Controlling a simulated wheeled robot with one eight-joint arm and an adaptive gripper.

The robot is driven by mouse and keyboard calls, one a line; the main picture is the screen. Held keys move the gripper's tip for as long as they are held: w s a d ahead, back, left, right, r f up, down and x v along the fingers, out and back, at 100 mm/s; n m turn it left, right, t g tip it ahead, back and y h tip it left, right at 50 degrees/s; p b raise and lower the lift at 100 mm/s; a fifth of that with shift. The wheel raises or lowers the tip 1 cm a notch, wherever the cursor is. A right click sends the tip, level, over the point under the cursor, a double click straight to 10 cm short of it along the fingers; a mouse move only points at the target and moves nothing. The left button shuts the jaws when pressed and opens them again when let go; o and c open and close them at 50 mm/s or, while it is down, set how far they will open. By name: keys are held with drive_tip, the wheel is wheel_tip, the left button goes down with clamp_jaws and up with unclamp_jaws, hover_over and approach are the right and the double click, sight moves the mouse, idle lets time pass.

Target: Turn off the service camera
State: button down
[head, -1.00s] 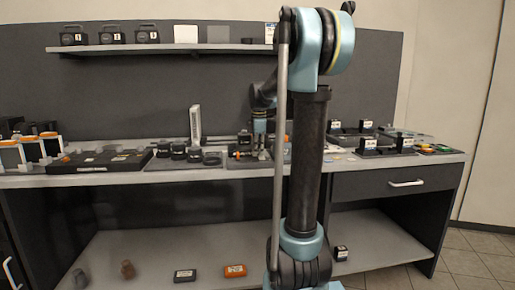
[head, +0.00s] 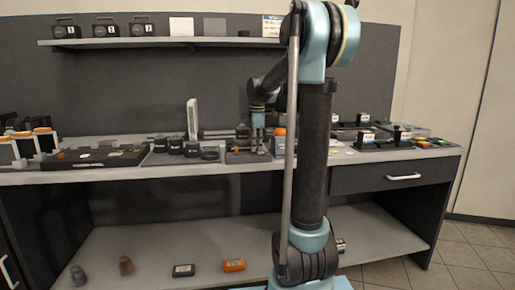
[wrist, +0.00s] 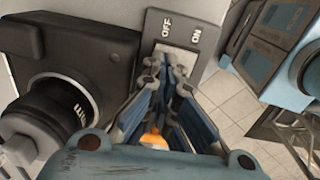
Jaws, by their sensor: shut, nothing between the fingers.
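The service camera (wrist: 75,70) fills the left of the wrist view, a dark body with a round black lens (wrist: 45,118). To its right is a dark switch plate (wrist: 178,32) marked OFF on the left and ON on the right, with a pale rocker (wrist: 178,58) in it. My gripper (wrist: 167,72) is shut and empty, its fingertips at the rocker. They cover part of it, so its tilt and whether they touch it are unclear. In the head view my gripper (head: 257,148) is low over the bench, partly beside my arm.
The bench (head: 110,177) holds several black lens-like cylinders (head: 176,146), a black tray (head: 85,160) at left and dark stands (head: 385,143) at right. An upright pale panel (head: 192,118) stands left of my gripper. A wall shelf (head: 150,42) runs above.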

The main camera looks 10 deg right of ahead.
sight(256, 152)
drive_tip(key=shift+s+r, duration=0.2)
drive_tip(key=shift+s, duration=0.5)
drive_tip(key=shift+r, duration=0.1)
wheel_tip(256, 152, up, 14)
drive_tip(key=w, duration=0.2)
drive_tip(key=shift+f, duration=0.2)
drive_tip(key=s+d+f+m, duration=0.2)
drive_tip(key=s+f+m, duration=0.7)
drive_tip(key=s+f, duration=0.7)
drive_tip(key=s+d+f+m+t, duration=0.1)
drive_tip(key=s+d+f+m, duration=0.2)
drive_tip(key=s+f+m, duration=0.6)
drive_tip(key=s+f, duration=0.7)
drive_tip(key=s, duration=0.3)
drive_tip(key=shift+s+f, duration=0.2)
drive_tip(key=shift+s, duration=0.1)
